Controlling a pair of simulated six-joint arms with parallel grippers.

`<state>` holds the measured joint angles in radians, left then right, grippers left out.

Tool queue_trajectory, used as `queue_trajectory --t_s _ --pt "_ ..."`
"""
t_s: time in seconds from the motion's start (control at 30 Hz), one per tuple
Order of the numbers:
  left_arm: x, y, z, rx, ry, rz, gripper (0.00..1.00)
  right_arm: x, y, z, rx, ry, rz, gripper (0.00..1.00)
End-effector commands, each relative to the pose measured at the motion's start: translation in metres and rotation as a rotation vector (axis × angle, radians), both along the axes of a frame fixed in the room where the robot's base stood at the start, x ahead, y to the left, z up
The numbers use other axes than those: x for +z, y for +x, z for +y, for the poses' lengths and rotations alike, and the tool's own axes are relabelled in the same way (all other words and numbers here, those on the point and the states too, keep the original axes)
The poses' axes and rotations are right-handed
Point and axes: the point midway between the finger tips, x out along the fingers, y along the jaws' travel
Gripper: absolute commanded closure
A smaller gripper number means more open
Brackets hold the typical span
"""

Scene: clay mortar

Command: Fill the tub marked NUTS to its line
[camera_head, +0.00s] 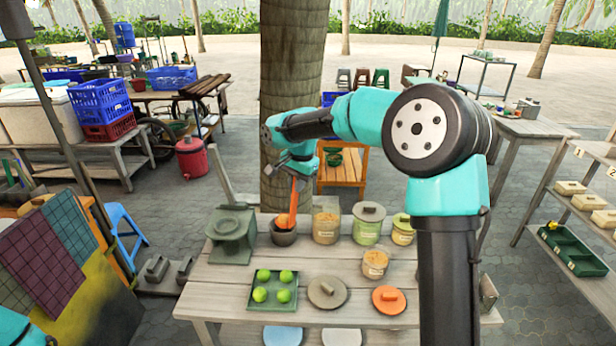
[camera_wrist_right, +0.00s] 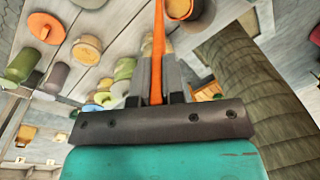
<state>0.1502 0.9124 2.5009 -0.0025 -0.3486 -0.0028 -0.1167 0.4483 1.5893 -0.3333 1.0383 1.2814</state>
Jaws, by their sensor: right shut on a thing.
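The mortar's contents are hidden. A clear tub (camera_head: 326,223) with tan contents stands right of the mortar. A smaller open tub (camera_head: 375,263) with tan contents stands nearer the front. Both bear labels too small to read, so I cannot tell which is NUTS. My left gripper is out of view.
A lidded green tub (camera_head: 368,225) and a yellow-green tub (camera_head: 403,230) stand at back right. A brown lid (camera_head: 327,291) and an orange lid (camera_head: 388,299) lie in front. A tray (camera_head: 257,298) holds several green fruits.

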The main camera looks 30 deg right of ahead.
Motion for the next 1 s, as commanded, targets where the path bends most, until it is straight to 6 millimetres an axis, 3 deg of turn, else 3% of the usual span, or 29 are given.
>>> queue_trajectory --t_s 0.5,0.7,1.0 --pt "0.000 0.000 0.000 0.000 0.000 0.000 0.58 0.003 -0.063 0.075 0.877 0.000 0.000 1.00" --pt "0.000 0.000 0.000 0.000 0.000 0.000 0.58 0.003 -0.074 0.084 1.018 0.000 0.000 1.00" --pt "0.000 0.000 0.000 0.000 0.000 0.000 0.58 0.003 -0.074 0.085 1.027 -0.001 0.000 1.00"
